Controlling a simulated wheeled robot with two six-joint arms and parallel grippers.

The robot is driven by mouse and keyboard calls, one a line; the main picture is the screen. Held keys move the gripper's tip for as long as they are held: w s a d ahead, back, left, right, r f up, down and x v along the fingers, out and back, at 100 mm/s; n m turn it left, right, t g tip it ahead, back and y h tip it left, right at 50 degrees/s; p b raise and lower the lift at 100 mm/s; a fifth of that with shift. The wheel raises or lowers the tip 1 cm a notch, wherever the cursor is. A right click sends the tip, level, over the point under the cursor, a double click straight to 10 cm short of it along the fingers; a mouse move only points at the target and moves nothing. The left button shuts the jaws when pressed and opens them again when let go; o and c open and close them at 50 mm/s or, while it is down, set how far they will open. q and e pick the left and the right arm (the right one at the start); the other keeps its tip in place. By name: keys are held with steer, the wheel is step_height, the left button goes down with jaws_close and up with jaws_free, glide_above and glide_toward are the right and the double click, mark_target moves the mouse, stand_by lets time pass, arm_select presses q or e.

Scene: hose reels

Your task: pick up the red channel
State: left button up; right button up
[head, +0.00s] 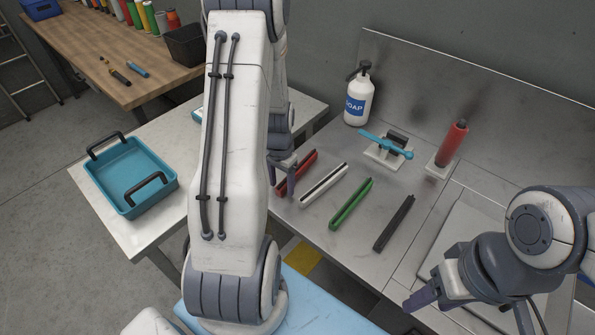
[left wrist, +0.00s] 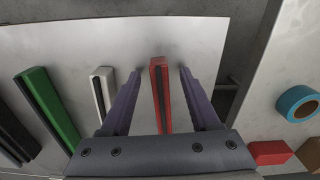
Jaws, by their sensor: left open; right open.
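The red channel (head: 299,172) lies on the metal bench, first from the left in a row of channels, partly hidden by my left gripper in the head view. In the left wrist view the red channel (left wrist: 160,92) lies between the two open fingers of my left gripper (left wrist: 158,92), with a gap on each side. In the head view my left gripper (head: 283,176) is at the channel's left part. I cannot tell how far the fingertips are above the bench. My right gripper (head: 428,294) is open and empty at the lower right.
White (head: 323,186), green (head: 351,204) and black (head: 393,223) channels lie to the right. Behind stand a soap bottle (head: 359,95), a blue tool on a holder (head: 386,144) and a red cylinder on a base (head: 452,144). A teal tray (head: 160,205) stands on the left table.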

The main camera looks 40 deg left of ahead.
arm_select(q)
jaws_close()
steer(key=shift+r, duration=0.1)
steer(key=shift+r, duration=0.55)
step_height(320, 180, up, 3)
steer(key=shift+w+f+b, duration=0.1)
steer(key=shift+b, duration=0.2)
steer(key=w+d+r+b, duration=0.1)
steer(key=w+d+r, duration=0.1)
steer(key=d+r, duration=0.7)
steer(key=r+p, duration=0.1)
steer(key=p, duration=0.1)
steer(key=d+r+p, duration=0.1)
steer(key=r+p, duration=0.1)
steer(key=d+r+p, duration=0.1)
steer(key=r+p, duration=0.1)
steer(key=shift+w+d, duration=0.2)
steer(key=shift+w, duration=0.05)
